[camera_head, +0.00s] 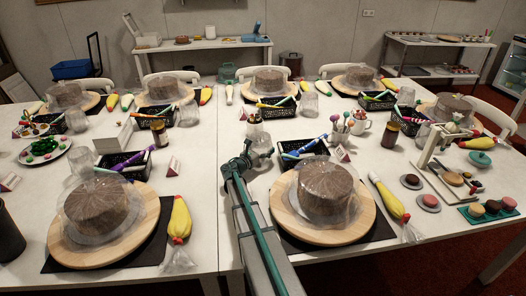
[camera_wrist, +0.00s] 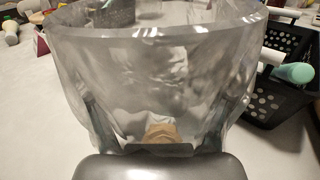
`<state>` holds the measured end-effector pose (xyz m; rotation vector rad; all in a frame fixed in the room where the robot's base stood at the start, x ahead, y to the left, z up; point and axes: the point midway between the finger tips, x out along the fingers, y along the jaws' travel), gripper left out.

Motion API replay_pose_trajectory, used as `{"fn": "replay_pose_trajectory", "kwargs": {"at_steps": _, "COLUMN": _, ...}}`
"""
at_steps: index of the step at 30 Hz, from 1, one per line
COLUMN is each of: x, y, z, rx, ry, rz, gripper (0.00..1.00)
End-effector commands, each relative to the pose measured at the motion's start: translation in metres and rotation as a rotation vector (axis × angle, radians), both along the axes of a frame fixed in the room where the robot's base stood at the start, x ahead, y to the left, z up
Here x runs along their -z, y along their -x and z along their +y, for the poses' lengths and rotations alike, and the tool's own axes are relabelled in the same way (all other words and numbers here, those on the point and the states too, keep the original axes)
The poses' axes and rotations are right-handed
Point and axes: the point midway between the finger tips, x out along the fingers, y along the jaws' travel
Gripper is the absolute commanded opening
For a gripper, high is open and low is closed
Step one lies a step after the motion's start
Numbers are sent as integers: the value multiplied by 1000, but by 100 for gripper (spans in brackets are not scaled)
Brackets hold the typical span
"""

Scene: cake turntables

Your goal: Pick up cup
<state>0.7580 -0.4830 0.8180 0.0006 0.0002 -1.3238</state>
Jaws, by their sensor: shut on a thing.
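A clear see-through cup (camera_wrist: 160,58) fills most of the wrist view, its open rim at the top. The fingers of my gripper (camera_wrist: 156,112) stand on its left and right sides and are shut on it. The cup looks upright. In the head view my gripper (camera_head: 257,154) is at the middle of the table, where the cup (camera_head: 262,139) shows only faintly and partly behind it. I cannot tell whether the cup's base touches the table; its lower part is hidden by my gripper in the wrist view.
A black basket (camera_head: 300,160) with tools stands just right of my gripper; it also shows in the wrist view (camera_wrist: 275,100). A wrapped cake (camera_head: 325,192) on a wooden turntable (camera_head: 350,230) is close at front right. A white mug (camera_head: 358,124) stands beyond.

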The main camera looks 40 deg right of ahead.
Motion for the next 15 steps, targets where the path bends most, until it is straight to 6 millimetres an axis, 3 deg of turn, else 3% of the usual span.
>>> {"fn": "replay_pose_trajectory", "kwargs": {"at_steps": 8, "x": -46, "y": 1, "z": 1, "rx": -1, "ry": 2, "rz": -3, "gripper": 35}}
{"fn": "replay_pose_trajectory", "kwargs": {"at_steps": 15, "x": -104, "y": 0, "z": 0, "rx": -1, "ry": 3, "rz": -4, "gripper": 35}}
